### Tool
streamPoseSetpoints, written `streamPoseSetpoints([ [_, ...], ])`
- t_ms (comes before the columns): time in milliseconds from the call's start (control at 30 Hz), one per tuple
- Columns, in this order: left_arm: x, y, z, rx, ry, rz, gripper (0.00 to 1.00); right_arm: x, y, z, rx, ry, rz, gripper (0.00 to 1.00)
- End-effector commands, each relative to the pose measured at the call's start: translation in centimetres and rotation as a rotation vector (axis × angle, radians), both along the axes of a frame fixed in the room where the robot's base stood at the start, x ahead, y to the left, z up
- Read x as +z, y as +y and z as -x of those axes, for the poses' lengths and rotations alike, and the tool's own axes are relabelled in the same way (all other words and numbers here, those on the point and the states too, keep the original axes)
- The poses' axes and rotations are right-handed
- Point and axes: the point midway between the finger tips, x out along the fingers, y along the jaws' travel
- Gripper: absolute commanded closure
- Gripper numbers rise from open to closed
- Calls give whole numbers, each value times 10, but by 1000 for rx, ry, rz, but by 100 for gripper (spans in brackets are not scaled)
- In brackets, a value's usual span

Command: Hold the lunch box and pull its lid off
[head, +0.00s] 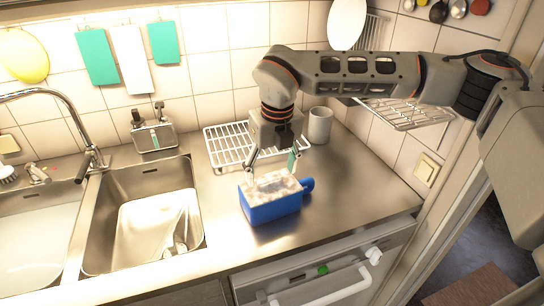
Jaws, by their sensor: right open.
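The lunch box (272,210) stands on the steel counter, right of the sink. It has a blue body, a blue knob or handle at its right end, and a pale mottled lid (271,186) on top. My right gripper (272,170) points down over the lid from behind, with its two fingers spread apart. The fingertips are close to the lid's far edge; I cannot tell whether they touch it. My left gripper is not in view.
A white wire rack (228,147) and a grey cup (320,125) stand behind the box. The sink (150,225) opens to its left. The counter (360,190) is clear to the right. A wall rack (412,112) hangs at the back right.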

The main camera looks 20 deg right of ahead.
Motion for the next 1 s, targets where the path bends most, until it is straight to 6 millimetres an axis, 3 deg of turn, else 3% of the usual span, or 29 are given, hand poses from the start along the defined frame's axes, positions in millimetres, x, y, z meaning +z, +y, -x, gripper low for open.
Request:
streamPoseSetpoints([
  [233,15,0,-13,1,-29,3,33,-25,1,-4,2,0,-1,32],
  [567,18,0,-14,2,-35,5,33,-29,1,-4,1,-1,0,32],
  [733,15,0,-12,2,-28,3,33,-29,1,-4,1,-1,-1,71],
  [833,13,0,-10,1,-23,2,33,-29,1,-4,1,-1,-1,73],
  [900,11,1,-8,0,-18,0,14,-28,1,-4,1,-1,-1,73],
  [1000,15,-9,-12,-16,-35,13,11,-28,1,-4,1,-1,-1,73],
])
